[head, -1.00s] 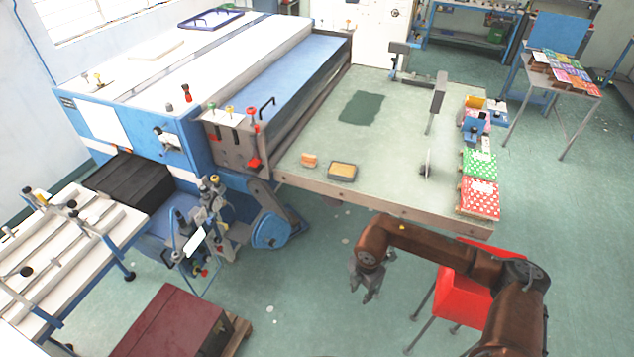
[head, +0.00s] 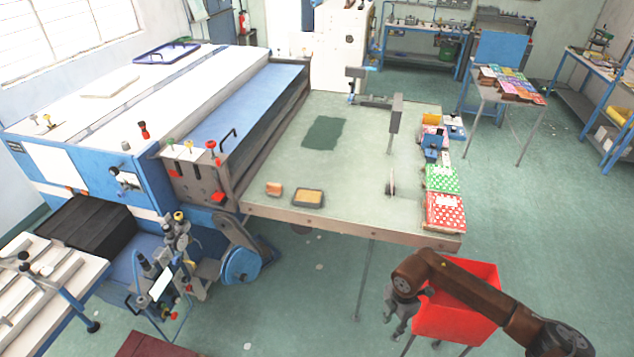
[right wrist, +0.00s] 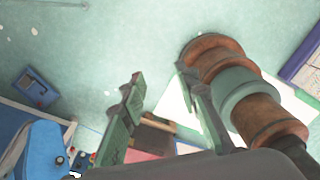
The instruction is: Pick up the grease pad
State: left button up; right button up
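A small dark-rimmed tray with a tan pad in it, which looks like the grease pad (head: 308,198), lies on the pale green worktable (head: 350,210) near its front edge. A small orange-brown block (head: 273,189) lies just left of it. My right gripper (head: 398,328) hangs below and in front of the table, to the right of the pad and well apart from it. In the right wrist view its two fingers (right wrist: 165,95) stand apart with nothing between them. My left gripper is not in view.
A red bin (head: 462,308) stands behind my right arm, in front of the table. Red and green dotted packs (head: 444,212) line the table's right edge. An upright grey post (head: 394,120) and a small disc stand on the table. A blue machine (head: 140,185) borders its left side.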

aim_at(272, 189)
jog(key=z, duration=0.4)
jog(key=i, duration=1.9)
jog(key=u, duration=1.35)
jog(key=i, duration=0.6)
jog(key=u, duration=0.65)
